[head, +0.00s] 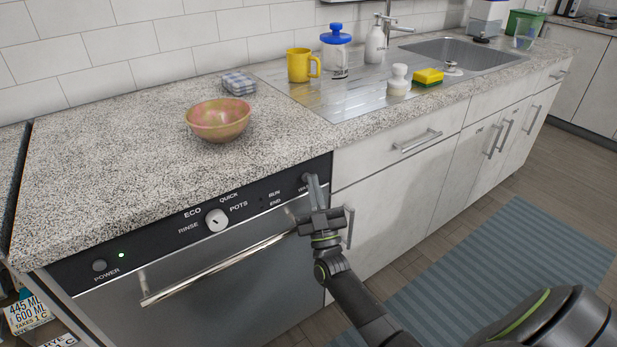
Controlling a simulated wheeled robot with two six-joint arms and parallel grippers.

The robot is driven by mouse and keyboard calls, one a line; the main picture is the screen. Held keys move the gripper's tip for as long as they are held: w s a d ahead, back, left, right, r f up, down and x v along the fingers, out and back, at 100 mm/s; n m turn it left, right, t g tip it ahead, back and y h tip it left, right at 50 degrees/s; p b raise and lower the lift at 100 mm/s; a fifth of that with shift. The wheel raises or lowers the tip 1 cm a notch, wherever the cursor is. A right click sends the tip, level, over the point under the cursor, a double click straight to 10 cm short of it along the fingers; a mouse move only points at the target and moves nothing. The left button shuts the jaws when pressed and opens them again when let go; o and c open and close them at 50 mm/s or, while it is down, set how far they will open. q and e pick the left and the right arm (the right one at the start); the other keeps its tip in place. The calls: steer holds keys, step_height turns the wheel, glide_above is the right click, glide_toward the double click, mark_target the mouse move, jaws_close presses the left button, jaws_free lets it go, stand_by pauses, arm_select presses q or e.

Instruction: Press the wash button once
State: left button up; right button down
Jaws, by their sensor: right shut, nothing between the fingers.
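The dishwasher (215,285) is under the counter, with a black control panel along its top edge. At the panel's right end is a dark round button (306,178); its label is partly hidden by my gripper and I cannot read it fully. A white dial (216,220) sits mid-panel among RINSE, ECO, QUICK and POTS. A POWER button (100,266) is at the left end, beside a lit green light (121,255). My right gripper (316,183) is shut and empty, its tips at the right-end button; I cannot tell whether they touch it. My left gripper is not in view.
The dishwasher's handle bar (215,269) juts out below the panel. A bowl (218,119) stands on the counter above. A yellow mug (302,65), a blue-lidded jar (336,52) and a sponge (429,77) stand near the sink (460,52). A striped mat (500,270) lies on the floor.

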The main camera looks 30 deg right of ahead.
steer(key=shift+a+f+y, duration=0.1)
steer(key=shift+f+y, duration=0.2)
steer(key=shift+f, duration=0.55)
steer(key=shift+s, duration=0.1)
steer(key=s+p, duration=0.1)
steer(key=s, duration=0.1)
steer(key=s+p, duration=0.1)
steer(key=s, duration=0.1)
steer(key=shift+s+d, duration=0.2)
steer(key=shift+s, duration=0.1)
steer(key=shift+r, duration=0.1)
